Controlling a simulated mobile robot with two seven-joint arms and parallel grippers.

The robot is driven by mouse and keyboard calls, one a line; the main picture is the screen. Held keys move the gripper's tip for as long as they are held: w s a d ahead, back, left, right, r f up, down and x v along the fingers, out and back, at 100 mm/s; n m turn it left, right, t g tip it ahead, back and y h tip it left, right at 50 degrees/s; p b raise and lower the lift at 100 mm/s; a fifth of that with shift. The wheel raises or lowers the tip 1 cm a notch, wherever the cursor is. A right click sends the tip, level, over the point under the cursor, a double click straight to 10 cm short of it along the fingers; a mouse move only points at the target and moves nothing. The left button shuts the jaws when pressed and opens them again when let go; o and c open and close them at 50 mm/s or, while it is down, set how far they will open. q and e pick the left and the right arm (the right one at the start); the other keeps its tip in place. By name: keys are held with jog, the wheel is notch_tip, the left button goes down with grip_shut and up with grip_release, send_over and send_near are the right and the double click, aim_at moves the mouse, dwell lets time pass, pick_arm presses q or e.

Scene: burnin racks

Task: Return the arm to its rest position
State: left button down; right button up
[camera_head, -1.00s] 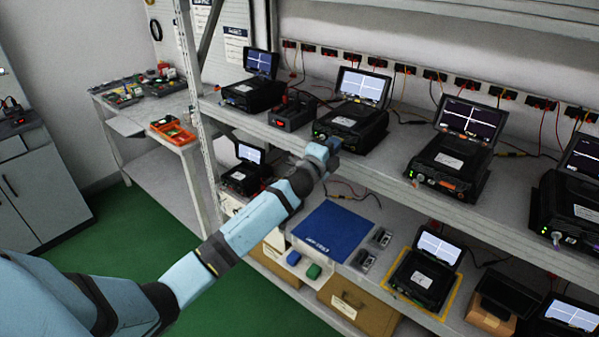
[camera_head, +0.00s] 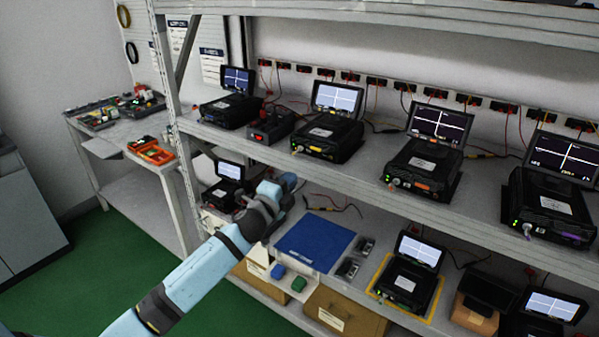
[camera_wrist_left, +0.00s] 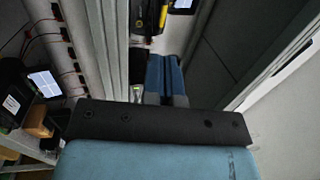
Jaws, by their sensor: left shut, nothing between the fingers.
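My left arm (camera_head: 200,268) comes in from the bottom left in the head view, light blue with dark bands. Its left gripper (camera_head: 288,183) is shut and empty, in front of the upper shelf's edge, left of and above the blue mat (camera_head: 315,242) in the picture. The fingertips are small and partly hidden by the wrist. The left wrist view shows a dark bar of my own wrist (camera_wrist_left: 160,122) across the middle. My right gripper is in neither view.
The upper shelf (camera_head: 330,181) carries several black units with lit screens. A side table (camera_head: 120,135) stands at left. Green floor (camera_head: 100,265) lies open between cabinet and rack.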

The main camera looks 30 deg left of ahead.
pick_arm(q)
jog(key=s, duration=0.2)
jog(key=shift+s+d+f, duration=0.1)
jog(key=shift+s, duration=0.25)
jog(key=s+d+f+n+g+h+p, duration=0.1)
jog(key=s+d+f+n+g+p, duration=0.1)
jog(key=s+d+f+n, duration=0.35)
jog(key=s+d+f+n+g+p, duration=0.2)
jog(key=s+d+f+g, duration=0.1)
jog(key=s+f, duration=0.55)
jog(key=s+d+f+n+g+p, duration=0.1)
jog(key=s+d+f+n, duration=0.3)
jog(key=s, duration=0.5)
jog(key=s+d+f+n+g+h+p, duration=0.1)
jog(key=s+d+f+n+g, duration=0.2)
jog(key=s, duration=0.5)
jog(key=shift+s+d+f+n+h, duration=0.3)
jog(key=shift+s+d+f+n, duration=0.15)
jog(key=shift+d+f, duration=0.6)
jog(key=shift+w+d+r, duration=0.1)
